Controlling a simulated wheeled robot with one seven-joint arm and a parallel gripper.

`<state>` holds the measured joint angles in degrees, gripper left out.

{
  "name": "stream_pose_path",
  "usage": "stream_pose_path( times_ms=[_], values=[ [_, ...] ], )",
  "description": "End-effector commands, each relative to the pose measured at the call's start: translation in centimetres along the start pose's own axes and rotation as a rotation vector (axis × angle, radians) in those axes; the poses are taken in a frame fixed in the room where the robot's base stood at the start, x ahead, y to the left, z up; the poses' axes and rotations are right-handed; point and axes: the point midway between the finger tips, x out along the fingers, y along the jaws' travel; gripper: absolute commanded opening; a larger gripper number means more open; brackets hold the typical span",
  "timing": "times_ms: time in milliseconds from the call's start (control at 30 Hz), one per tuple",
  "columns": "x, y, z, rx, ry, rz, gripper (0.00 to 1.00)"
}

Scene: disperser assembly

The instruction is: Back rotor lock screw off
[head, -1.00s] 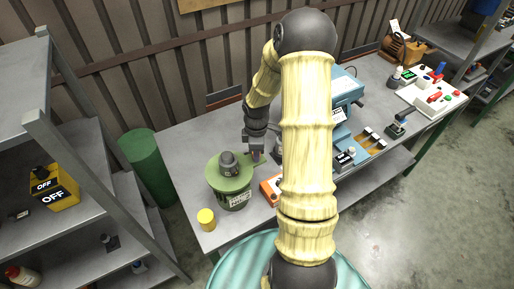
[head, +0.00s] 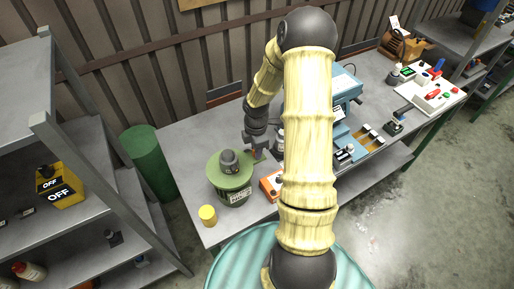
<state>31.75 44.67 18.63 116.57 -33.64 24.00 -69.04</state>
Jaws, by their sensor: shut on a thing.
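My gripper (head: 257,152) points down over the workbench, close to the back right edge of a green pot (head: 232,190) with a grey knob-like part (head: 229,161) on its lid. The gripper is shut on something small. Its fingertips are too small to show what it is, or whether it touches the pot's lid. The blue machine (head: 347,90) stands to the right of the gripper, partly hidden behind my arm. I cannot make out the rotor lock screw in this view.
A yellow cup (head: 207,215) stands near the bench's front left corner. An orange box (head: 270,184) sits right of the pot, partly behind my arm. A white board (head: 431,94) with coloured parts lies at the bench's right. A green drum (head: 148,162) and grey shelves (head: 92,190) stand left.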

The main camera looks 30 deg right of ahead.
Motion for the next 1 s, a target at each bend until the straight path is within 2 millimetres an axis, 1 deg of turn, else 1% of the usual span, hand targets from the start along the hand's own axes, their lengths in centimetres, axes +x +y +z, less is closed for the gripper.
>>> stream_pose_path(
  times_ms=[33, 67, 100, 167, 433, 567, 667, 767, 1000],
  values=[
    [-0.2, 0.3, -0.1, -0.001, 0.002, 0.008, 0.03],
    [-0.2, 0.3, -0.1, -0.001, 0.002, 0.008, 0.30],
    [-0.2, 0.2, -0.1, -0.001, 0.002, 0.008, 0.38],
    [-0.1, 0.2, -0.1, -0.001, 0.002, 0.006, 0.48],
    [-0.1, 0.1, 0.0, 0.001, 0.001, 0.003, 0.48],
    [-0.6, 0.1, 0.0, 0.003, 0.001, 0.005, 0.48],
    [-1.6, 0.1, 0.1, 0.004, 0.000, 0.005, 0.48],
    [-3.1, 0.1, 0.1, 0.004, 0.000, 0.007, 0.48],
    [-8.0, 0.2, 0.1, 0.005, -0.001, 0.009, 0.48]
  ],
)
